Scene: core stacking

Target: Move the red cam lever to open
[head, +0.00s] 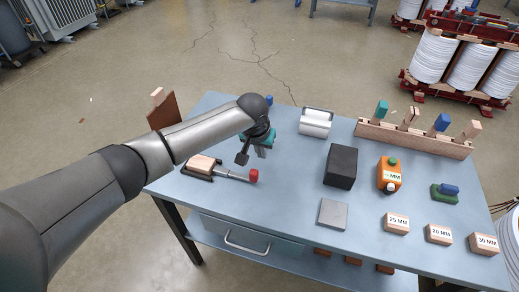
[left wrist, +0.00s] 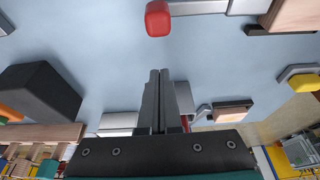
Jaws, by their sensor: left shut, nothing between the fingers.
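The red cam lever shows in the head view as a grey bar with a red knob (head: 253,176) at its right end. The bar runs left to a dark clamp base (head: 200,172) that carries a wooden block (head: 202,162). In the left wrist view the red knob (left wrist: 158,18) is at the top, with the bar going right from it. My left gripper (head: 242,158) is shut and empty. It is just behind the knob in the head view. In the left wrist view its fingertips (left wrist: 160,72) point toward the knob, with a visible gap. My right gripper is in no view.
A wooden rack (head: 413,138) is at the back right. Table around the knob is clear.

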